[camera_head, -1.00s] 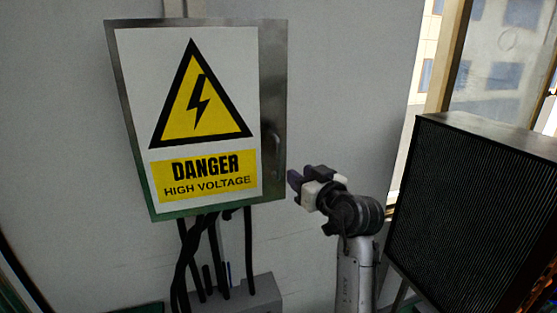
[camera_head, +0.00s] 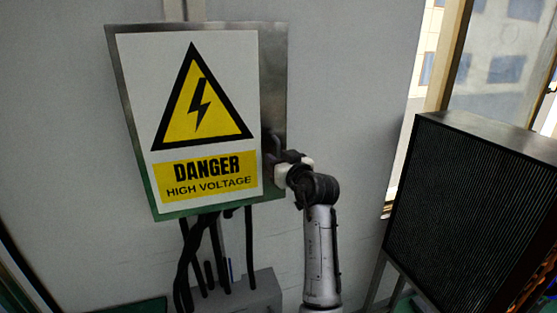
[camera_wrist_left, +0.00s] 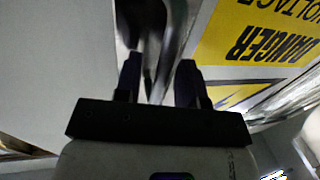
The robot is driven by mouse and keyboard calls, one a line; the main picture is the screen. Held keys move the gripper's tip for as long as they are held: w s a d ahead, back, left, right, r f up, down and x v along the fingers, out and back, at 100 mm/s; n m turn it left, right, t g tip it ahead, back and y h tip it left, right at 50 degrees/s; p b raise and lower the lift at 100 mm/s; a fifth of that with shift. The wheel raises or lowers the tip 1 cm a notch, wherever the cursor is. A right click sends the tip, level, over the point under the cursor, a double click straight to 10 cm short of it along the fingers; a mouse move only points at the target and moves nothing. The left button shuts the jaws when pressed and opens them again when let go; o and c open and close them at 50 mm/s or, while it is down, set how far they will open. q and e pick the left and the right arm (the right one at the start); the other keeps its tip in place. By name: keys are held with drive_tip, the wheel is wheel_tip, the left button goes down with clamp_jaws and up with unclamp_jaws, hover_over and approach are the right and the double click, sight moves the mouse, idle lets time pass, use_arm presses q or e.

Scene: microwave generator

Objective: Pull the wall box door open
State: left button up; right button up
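The wall box (camera_head: 205,120) is a grey metal box with a white door sign showing a yellow warning triangle and "DANGER HIGH VOLTAGE". Its door looks shut. A metal handle (camera_head: 275,141) sits on the right strip of the door, partly hidden by my gripper. My left gripper (camera_head: 275,160) is at the handle, over the box's right edge. In the left wrist view my left gripper (camera_wrist_left: 158,75) has its two dark fingers apart, with the shiny handle (camera_wrist_left: 150,55) between or just beyond them. Contact cannot be told. My right gripper is not in view.
Black cables (camera_head: 190,260) run from the box down to a grey lower box (camera_head: 255,293). A large dark ribbed unit (camera_head: 470,205) stands at the right, before a window (camera_head: 495,65). The wall between the wall box and this unit is bare.

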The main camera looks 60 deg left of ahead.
use_arm(q)
drive_tip(key=shift+c, duration=0.4)
clamp_jaws()
drive_tip(key=shift+d, duration=0.1)
